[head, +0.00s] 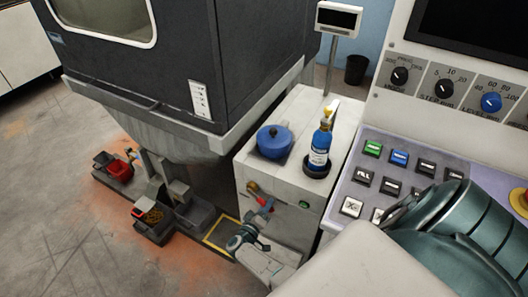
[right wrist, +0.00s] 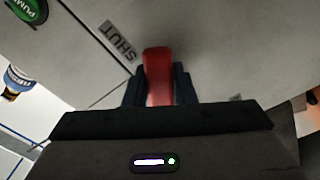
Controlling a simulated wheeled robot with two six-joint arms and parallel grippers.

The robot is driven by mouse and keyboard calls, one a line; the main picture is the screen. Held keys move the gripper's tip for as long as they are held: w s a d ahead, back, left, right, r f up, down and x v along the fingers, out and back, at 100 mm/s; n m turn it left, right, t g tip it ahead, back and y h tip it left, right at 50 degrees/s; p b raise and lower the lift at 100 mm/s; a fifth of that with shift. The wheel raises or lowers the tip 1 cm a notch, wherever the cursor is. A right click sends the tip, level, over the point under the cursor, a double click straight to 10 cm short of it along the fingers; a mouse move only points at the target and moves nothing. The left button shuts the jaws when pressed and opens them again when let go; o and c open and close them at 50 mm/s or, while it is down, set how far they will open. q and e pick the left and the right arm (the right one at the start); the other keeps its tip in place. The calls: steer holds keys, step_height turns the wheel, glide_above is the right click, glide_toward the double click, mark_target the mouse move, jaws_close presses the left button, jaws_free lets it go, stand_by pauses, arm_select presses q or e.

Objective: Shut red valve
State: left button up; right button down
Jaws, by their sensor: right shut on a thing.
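The red valve handle (head: 268,203) is on the front of the white cabinet, beside a round red and brass fitting (head: 253,187). My right gripper (head: 264,211) is at the handle, low in front of the cabinet. In the right wrist view, the red handle (right wrist: 157,75) stands between the two dark fingers of my right gripper (right wrist: 160,88), which are shut on it. A "SHUT" label (right wrist: 119,40) is on the panel just left of the handle tip. The lower part of the handle is hidden by the gripper. My left gripper is not in view.
A blue lidded pot (head: 274,142) and a blue bottle (head: 320,148) stand on the cabinet top (head: 300,110). A green pump button (right wrist: 28,12) is on the cabinet front. A control panel (head: 400,160) is at right.

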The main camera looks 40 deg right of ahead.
mark_target(273, 195)
steer(key=r+n+p, duration=0.1)
steer(key=p, duration=0.1)
steer(key=s+r+n+p, duration=0.1)
steer(key=n+p, duration=0.1)
steer(key=shift+d+r, duration=0.2)
steer(key=shift+r, duration=0.2)
steer(key=shift+s+r+n+p, duration=0.1)
steer(key=shift+r+n+p, duration=0.4)
steer(key=shift+n+p, duration=0.75)
steer(key=c, duration=1.2)
jaws_free()
steer(key=v, duration=1)
steer(key=shift+s+a, duration=0.15)
steer(key=shift+a, duration=0.2)
